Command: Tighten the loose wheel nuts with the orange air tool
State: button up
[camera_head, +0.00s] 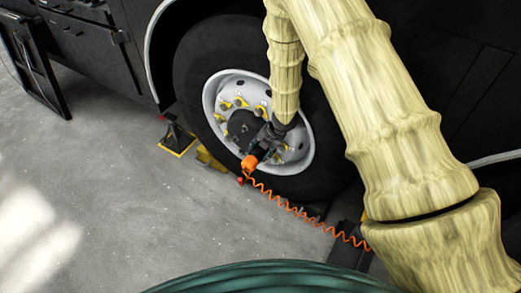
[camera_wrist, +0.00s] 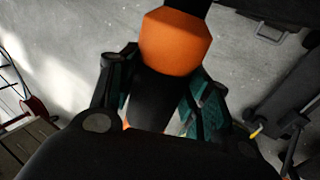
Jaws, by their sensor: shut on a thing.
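The orange and black air tool (camera_head: 250,162) is in my gripper (camera_head: 270,133), in front of the wheel's lower right part. Its orange end points down and left, and an orange coiled hose (camera_head: 300,212) trails from it. In the wrist view, the fingers (camera_wrist: 160,88) close on the tool's black body, below its orange part (camera_wrist: 175,43). The wheel (camera_head: 211,88) has a pale rim and a dark hub. Several wheel nuts with yellow markers (camera_head: 240,102) ring the hub; my gripper and the tool hide some. Whether the tool touches a nut, and which nuts are loose, I cannot tell.
A dark stand on a yellow-edged base (camera_head: 177,139) is left of the tyre. A yellow chock-like block (camera_head: 209,159) sits at the tyre's lower left. The hose runs to a dark object (camera_head: 350,245) at lower right. Grey floor (camera_head: 110,190) at left is clear.

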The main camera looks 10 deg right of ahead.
jog(key=shift+w+d+r, duration=0.1)
jog(key=shift+w+d, duration=0.15)
jog(key=shift+c, duration=0.6)
jog(key=shift+w+d+p, duration=0.1)
jog(key=shift+p, duration=0.35)
dwell(1.0)
jog(key=shift+c, duration=0.7)
